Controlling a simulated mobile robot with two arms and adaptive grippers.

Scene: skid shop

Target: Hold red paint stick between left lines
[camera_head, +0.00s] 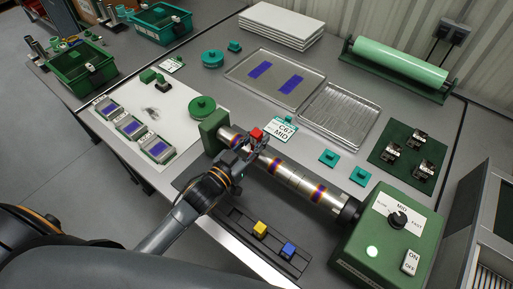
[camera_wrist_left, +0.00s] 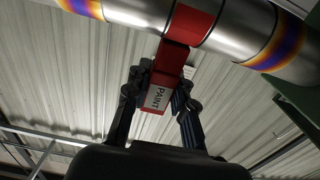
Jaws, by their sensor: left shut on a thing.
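My left gripper (camera_head: 254,148) is shut on the red paint stick (camera_head: 257,133), at the left part of the metal tube (camera_head: 285,174). In the left wrist view the stick (camera_wrist_left: 172,72), labelled PAINT, is between the fingers of the gripper (camera_wrist_left: 160,92). Its tip meets the tube (camera_wrist_left: 140,12), or appears to, at a red band (camera_wrist_left: 196,20) with thin edges on both sides. The tube has several purple and orange heat-tinted rings. The gripper hides part of the tube in the head view. My right gripper is out of view.
A green drive box (camera_head: 385,243) with a knob, a lit lamp and an ON/OFF switch holds the tube's right end. A dark rack (camera_head: 240,218) in front carries a yellow stick (camera_head: 260,229) and a blue stick (camera_head: 288,250). A C67 MID card (camera_head: 281,129) lies behind the tube.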

